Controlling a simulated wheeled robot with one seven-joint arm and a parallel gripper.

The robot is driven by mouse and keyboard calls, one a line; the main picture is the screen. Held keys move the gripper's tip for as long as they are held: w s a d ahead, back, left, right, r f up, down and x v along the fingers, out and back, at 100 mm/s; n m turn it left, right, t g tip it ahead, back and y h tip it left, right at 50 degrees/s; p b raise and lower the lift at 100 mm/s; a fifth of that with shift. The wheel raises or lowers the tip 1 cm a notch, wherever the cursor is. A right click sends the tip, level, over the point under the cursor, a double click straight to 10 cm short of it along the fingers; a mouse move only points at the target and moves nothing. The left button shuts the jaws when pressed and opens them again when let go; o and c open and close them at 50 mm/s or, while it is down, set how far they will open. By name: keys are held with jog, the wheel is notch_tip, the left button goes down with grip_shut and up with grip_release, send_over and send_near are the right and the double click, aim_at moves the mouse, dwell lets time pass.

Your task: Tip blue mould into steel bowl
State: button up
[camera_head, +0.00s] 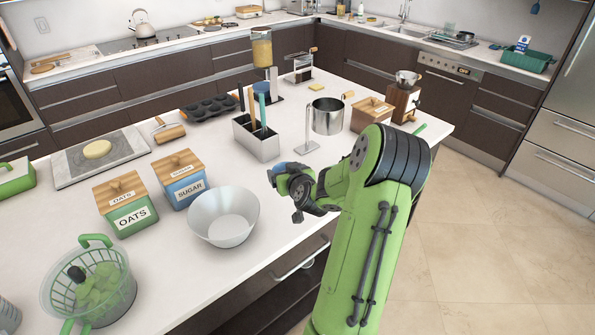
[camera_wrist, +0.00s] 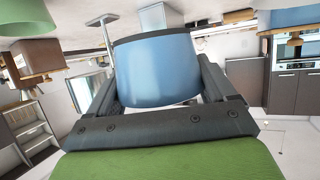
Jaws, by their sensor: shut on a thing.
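The blue mould (camera_wrist: 153,72) is a smooth light-blue cup held between the two dark fingers of my gripper (camera_wrist: 158,88) in the wrist view. In the head view a small part of the blue mould (camera_head: 287,167) shows at the end of my gripper (camera_head: 284,178), above the counter's front part. My gripper is shut on it. The steel bowl (camera_head: 222,229) stands upright on the counter, left of my gripper and apart from it. Its visible inside looks empty. The mould's contents are hidden.
Blue sugar (camera_head: 185,191) and green oats (camera_head: 127,215) boxes stand left of the bowl. A green colander (camera_head: 90,290) is at front left. The counter's front edge is close.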

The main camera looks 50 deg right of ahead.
jog(key=w+a+r+p, duration=0.1)
jog(key=w+a, duration=0.1)
jog(key=a, duration=0.3)
jog(key=w+a+r+p, duration=0.1)
jog(key=w+a+r, duration=0.1)
jog(key=a, duration=0.4)
jog(key=shift+w+a+r+p, duration=0.3)
jog(key=shift+w+p, duration=0.1)
jog(key=shift+w, duration=0.2)
jog(key=w+a+b, duration=0.1)
jog(key=a+b, duration=0.1)
jog(key=a, duration=0.1)
jog(key=w+a+r+b, duration=0.1)
jog(key=a+b, duration=0.1)
jog(key=a, duration=0.1)
jog(key=w+a+r+b, duration=0.1)
jog(key=w+a+b, duration=0.1)
jog(key=a+b, duration=0.1)
jog(key=shift+w+a, duration=0.1)
jog(key=shift+a, duration=0.35)
jog(key=shift+c, duration=0.9)
jog(key=s+d+f+m+t+y+p, duration=0.1)
jog(key=d+f+m+t+y, duration=0.3)
jog(key=m+y, duration=0.9)
jog(key=shift+d+f+m+p, duration=0.6)
jog(key=shift+d+m, duration=0.1)
jog(key=shift+d, duration=0.15)
